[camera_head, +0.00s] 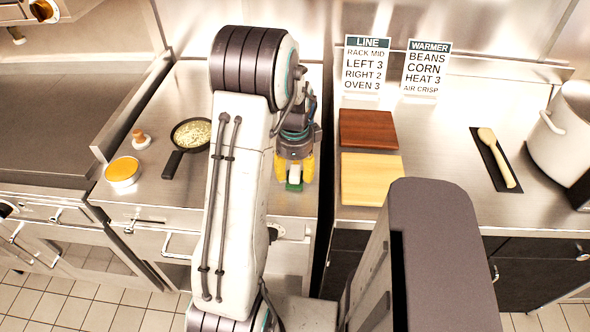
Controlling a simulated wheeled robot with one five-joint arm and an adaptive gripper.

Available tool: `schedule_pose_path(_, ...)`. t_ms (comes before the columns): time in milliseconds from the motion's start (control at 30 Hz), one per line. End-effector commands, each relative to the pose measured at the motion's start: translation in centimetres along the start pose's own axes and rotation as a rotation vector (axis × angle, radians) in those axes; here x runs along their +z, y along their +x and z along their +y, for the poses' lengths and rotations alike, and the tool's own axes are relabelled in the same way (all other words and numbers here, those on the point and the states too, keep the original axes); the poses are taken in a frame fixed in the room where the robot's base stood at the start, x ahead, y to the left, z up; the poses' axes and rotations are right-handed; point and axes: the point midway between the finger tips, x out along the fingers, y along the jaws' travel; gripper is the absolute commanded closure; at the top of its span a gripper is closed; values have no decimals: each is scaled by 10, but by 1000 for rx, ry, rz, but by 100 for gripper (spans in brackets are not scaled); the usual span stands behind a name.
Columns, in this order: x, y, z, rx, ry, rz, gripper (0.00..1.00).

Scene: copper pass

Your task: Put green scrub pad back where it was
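My gripper (294,172) points down over the front part of the middle steel counter, right of my arm link. Its two yellow fingers are apart. A small green thing (294,187), which looks like the green scrub pad, shows at the fingertips with a pale part just above it. I cannot tell whether the fingers press on it, or whether it rests on the counter or hangs above it. My arm hides part of the counter to the left.
The middle counter (150,190) holds a pan (191,134), a round orange-topped tin (122,171) and a small wooden-knobbed item (141,139). Across a gap, the right counter holds a dark board (367,129), a light board (370,178), a spoon (497,158), a pot (563,135) and two signs (366,66).

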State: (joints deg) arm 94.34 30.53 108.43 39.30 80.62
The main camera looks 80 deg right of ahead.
Motion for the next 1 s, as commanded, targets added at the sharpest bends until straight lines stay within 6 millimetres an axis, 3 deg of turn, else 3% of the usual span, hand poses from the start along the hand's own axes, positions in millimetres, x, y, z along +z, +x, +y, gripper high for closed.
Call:
schedule_pose_path(367, 0, -8, -1, -2, 0, 0, 49)
schedule_pose_path(800, 0, -81, -1, -5, 0, 1, 49)
schedule_pose_path(1000, -1, -104, -1, -4, 0, 1, 49)
